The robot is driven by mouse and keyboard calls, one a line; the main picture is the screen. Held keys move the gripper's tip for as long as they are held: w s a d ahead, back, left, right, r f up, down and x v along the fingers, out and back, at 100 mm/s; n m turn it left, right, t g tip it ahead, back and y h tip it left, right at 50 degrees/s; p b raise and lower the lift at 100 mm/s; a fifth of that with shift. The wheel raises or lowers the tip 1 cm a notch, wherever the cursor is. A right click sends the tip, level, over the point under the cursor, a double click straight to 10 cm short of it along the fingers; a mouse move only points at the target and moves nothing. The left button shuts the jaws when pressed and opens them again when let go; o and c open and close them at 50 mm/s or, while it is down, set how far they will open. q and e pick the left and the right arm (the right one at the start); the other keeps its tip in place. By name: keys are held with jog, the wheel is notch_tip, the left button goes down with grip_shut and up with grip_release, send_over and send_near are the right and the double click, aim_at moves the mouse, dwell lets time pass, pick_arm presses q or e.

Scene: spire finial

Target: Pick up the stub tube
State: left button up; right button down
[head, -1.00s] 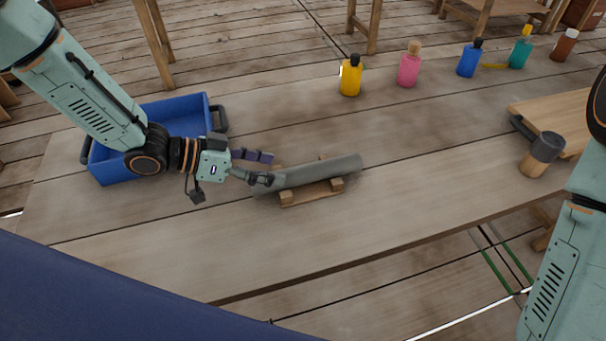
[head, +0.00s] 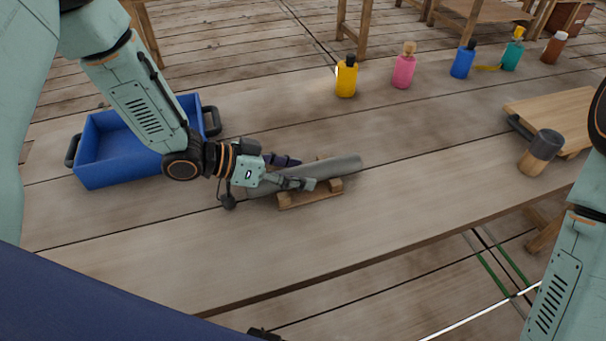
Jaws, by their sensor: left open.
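The stub tube (head: 343,166) is a grey cylinder lying on a small wooden cradle (head: 311,199) in the middle of the bench. My left gripper (head: 306,173) is open, with one finger on the near side of the tube and the other on its far side. The gripper and wrist cover part of the tube's left half. I cannot tell whether the fingers touch it. My right gripper is out of view; only part of my right arm shows at the right edge.
A blue tray (head: 88,172) stands behind my left arm. Yellow (head: 346,80), pink (head: 404,70) and blue (head: 462,62) bottles stand along the back, with others farther right. A mallet (head: 540,150) stands by a wooden board (head: 560,112) at right. The bench front is clear.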

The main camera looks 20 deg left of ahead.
pick_arm(q)
jog(key=shift+w+d, duration=0.1)
jog(key=shift+d, duration=0.15)
jog(key=shift+w+d, duration=0.1)
jog(key=shift+c, duration=0.6)
jog(key=shift+a+f, duration=0.1)
jog(key=shift+a, duration=0.35)
jog(key=c, duration=0.5)
jog(key=shift+d, duration=0.3)
jog(key=c, duration=0.4)
jog(key=shift+a, duration=0.15)
grip_shut()
